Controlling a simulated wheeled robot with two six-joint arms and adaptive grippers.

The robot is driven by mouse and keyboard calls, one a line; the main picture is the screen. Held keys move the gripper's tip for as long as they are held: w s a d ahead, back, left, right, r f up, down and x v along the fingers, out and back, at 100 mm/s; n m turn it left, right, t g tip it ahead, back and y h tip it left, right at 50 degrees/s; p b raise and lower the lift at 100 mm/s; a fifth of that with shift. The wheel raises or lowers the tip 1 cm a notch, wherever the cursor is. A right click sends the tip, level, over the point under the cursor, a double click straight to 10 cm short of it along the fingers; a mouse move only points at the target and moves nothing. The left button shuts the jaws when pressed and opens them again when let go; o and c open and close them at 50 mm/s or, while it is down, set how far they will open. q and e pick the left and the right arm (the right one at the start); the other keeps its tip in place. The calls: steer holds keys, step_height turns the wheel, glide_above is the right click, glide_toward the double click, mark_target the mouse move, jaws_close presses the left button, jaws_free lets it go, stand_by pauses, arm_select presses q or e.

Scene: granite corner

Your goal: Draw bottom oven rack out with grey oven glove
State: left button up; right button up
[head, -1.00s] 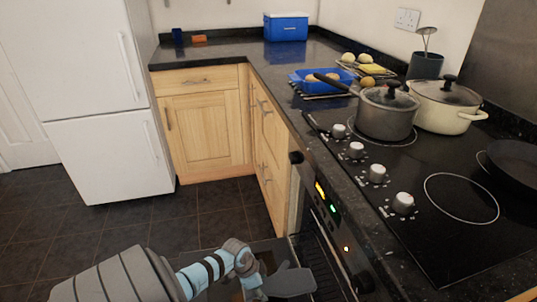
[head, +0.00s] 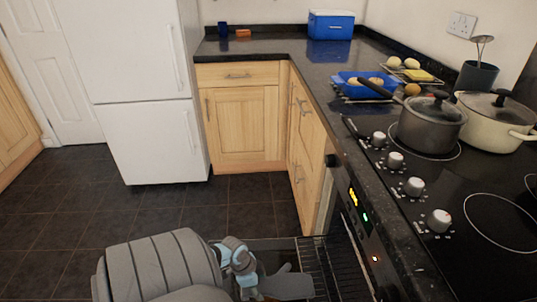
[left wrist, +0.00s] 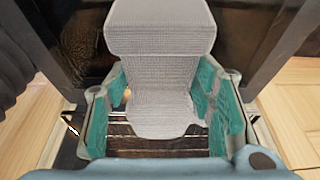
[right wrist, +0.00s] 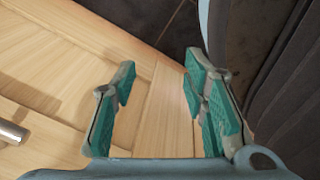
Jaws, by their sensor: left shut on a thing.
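The grey oven glove (head: 286,284) is held in my left gripper (head: 246,278), low in the head view. In the left wrist view the glove (left wrist: 160,60) fills the space between the teal finger pads, which are shut on it. A wire oven rack (head: 318,256) shows beside the glove, partly out past the oven front; its wires also show below the glove in the left wrist view (left wrist: 122,130). The glove hides the contact with the rack. My right gripper (right wrist: 158,85) is open and empty, seen only in its wrist view.
The oven's control panel (head: 361,205) is lit above its open front. A grey saucepan (head: 428,124) and a cream pot (head: 494,120) stand on the hob. A wooden cabinet (right wrist: 60,75) lies before the right gripper. Dark tiled floor (head: 150,215) is clear left of the cabinets.

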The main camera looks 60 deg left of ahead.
arm_select(q)
steer(key=shift+s+a, duration=0.15)
steer(key=shift+s, duration=0.3)
steer(key=s+a, duration=0.2)
steer(key=s, duration=0.3)
steer(key=shift+a, duration=0.4)
arm_select(e)
steer(key=shift+w+a+f, duration=0.1)
steer(key=shift+w+a, duration=0.05)
steer(key=shift+a, duration=0.05)
steer(key=shift+d, duration=0.1)
